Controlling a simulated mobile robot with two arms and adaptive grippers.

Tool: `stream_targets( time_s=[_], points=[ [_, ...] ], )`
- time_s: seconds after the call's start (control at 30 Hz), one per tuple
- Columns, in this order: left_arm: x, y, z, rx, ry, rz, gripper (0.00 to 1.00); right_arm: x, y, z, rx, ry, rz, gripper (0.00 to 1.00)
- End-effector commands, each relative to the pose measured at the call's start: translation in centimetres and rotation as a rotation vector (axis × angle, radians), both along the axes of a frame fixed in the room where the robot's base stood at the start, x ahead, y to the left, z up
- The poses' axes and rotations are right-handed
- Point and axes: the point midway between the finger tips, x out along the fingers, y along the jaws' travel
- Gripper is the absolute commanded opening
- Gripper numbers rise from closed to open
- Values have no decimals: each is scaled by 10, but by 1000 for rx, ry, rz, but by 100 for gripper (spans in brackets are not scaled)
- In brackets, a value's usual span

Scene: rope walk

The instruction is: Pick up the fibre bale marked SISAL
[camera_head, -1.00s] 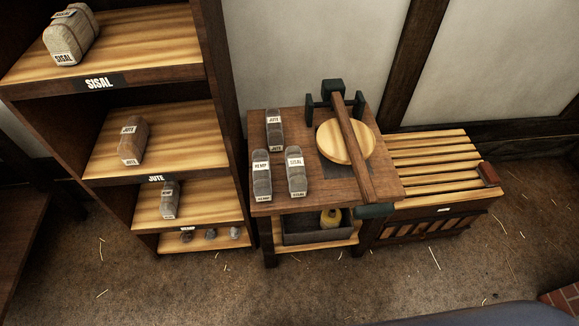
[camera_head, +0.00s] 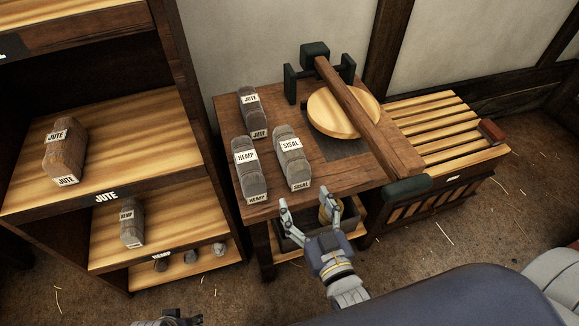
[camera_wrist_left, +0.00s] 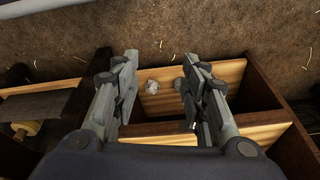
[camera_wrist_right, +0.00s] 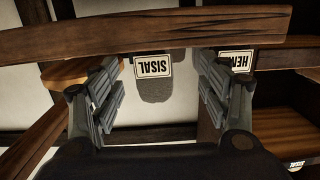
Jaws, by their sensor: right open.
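The grey bale with a white SISAL label (camera_head: 291,168) stands on the wooden table (camera_head: 225,115), at its front edge. My right gripper (camera_head: 311,206) is open and empty in front of that edge, just below the bale and apart from it. In the right wrist view the SISAL bale (camera_wrist_right: 155,90) shows upside down between the open fingers (camera_wrist_right: 160,75), beyond the table edge. My left gripper (camera_wrist_left: 160,65) is open and empty in the left wrist view, over a low shelf. Only a bit of it shows at the bottom of the head view.
A HEMP bale (camera_head: 248,178) stands close left of the SISAL bale, and a JUTE bale (camera_head: 252,112) behind. A round wooden disc (camera_head: 340,112) under a beam (camera_head: 365,115) is at the right. Shelves (camera_head: 145,130) stand left; a slatted bench (camera_head: 435,130) stands right.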

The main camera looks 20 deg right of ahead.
Motion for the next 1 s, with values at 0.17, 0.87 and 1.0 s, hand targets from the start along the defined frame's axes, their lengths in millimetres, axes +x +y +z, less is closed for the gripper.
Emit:
stream_targets(
  time_s=[0.17,0.87,1.0],
  points=[
    [1,0,8,0,-9,1,40,1,-8,24,-2,-67,-21,70],
    [2,1,35,-1,-24,4,40,65,-7,27,-1,-77,-23,70],
    [1,1,52,-1,-33,4,40,84,-6,24,-2,-78,-23,70]
  ],
)
